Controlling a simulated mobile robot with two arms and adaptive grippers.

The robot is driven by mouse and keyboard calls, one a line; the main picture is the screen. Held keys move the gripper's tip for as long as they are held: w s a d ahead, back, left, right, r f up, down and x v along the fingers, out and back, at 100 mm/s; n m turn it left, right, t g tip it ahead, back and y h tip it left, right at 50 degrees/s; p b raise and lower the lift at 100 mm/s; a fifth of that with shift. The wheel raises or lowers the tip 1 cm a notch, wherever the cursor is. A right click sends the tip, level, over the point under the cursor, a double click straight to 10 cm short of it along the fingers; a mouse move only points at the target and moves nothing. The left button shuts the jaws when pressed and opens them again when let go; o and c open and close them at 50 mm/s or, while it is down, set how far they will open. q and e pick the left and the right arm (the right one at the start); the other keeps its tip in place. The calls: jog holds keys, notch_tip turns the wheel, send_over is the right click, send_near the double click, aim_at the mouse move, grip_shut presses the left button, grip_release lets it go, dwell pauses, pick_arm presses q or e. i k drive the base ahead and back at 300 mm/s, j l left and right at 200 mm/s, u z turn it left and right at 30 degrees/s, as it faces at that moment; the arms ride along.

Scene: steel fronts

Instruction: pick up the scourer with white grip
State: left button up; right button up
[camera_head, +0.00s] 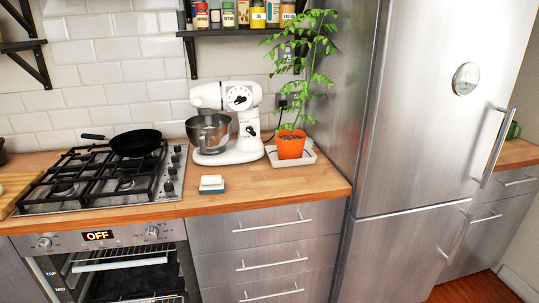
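The scourer with white grip (211,184) lies on the wooden counter, near its front edge, between the stove and the potted plant. Its upper part is white and its lower edge is dark blue. Nothing covers it in the head view. Neither of my grippers shows in this view.
A white stand mixer (236,122) with a steel bowl stands behind the scourer. A plant in an orange pot (291,144) is to its right, on a white tray. The gas stove (97,178) with a black pan (136,142) is left. A steel fridge (420,120) bounds the right.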

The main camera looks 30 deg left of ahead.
aim_at(213, 184)
jog(key=i+u, duration=0.15)
jog(key=u, duration=0.35)
jog(key=i+l+u, duration=0.1)
jog(key=u, duration=0.35)
jog(key=i+l+u, duration=0.15)
jog(key=u, duration=0.35)
jog(key=i+l+u, duration=0.15)
jog(key=u, duration=0.3)
